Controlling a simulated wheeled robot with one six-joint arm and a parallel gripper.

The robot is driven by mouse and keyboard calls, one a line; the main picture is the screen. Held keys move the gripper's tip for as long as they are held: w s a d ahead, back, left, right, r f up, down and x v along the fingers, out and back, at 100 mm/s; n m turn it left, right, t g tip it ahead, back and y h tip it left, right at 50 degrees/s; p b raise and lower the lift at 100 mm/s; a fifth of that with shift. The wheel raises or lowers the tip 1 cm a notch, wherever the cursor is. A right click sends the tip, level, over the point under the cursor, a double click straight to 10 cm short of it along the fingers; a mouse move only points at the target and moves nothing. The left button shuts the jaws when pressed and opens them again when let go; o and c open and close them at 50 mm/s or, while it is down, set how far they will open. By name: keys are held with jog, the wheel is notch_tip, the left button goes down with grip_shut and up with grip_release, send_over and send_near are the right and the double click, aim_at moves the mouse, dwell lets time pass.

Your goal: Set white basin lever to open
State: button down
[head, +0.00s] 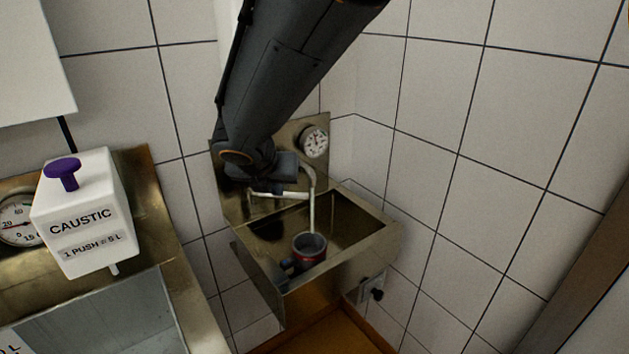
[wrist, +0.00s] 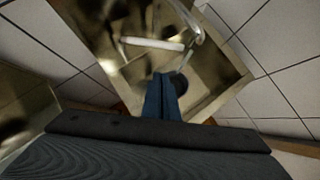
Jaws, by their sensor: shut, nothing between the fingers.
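The white lever (head: 287,194) lies roughly level below the curved tap spout (head: 312,190) at the back of a metal basin (head: 372,245). In the wrist view the white lever (wrist: 152,43) runs across the upper middle, with the spout (wrist: 194,42) at its right end. My gripper (wrist: 165,82) is shut and empty. In the wrist view its blue fingertips show just below the lever, with no clear contact. In the head view my wrist covers the area above the lever, and the fingertips are hard to make out.
A dark cup with a red band (head: 309,248) stands in the basin below the spout. A round gauge (head: 314,141) is on the back panel. A white CAUSTIC dispenser (head: 85,213) with a purple knob stands left, above a metal vat. Tiled walls close in behind and right.

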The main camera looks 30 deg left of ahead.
jog(key=p, duration=0.2)
send_near(289, 196)
notch_tip(289, 196, down, 5)
jog(key=shift+w+a+r+p, duration=0.15)
jog(key=shift+w+a+p, duration=0.2)
jog(key=shift+w+p, duration=0.35)
jog(key=shift+w+a+f, duration=0.1)
jog(key=shift+w+a, duration=0.1)
jog(key=shift+w, duration=0.25)
jog(key=shift+w+a+f, duration=0.15)
jog(key=shift+w, duration=0.25)
jog(key=shift+w, duration=0.25)
jog(key=shift+a, duration=0.1)
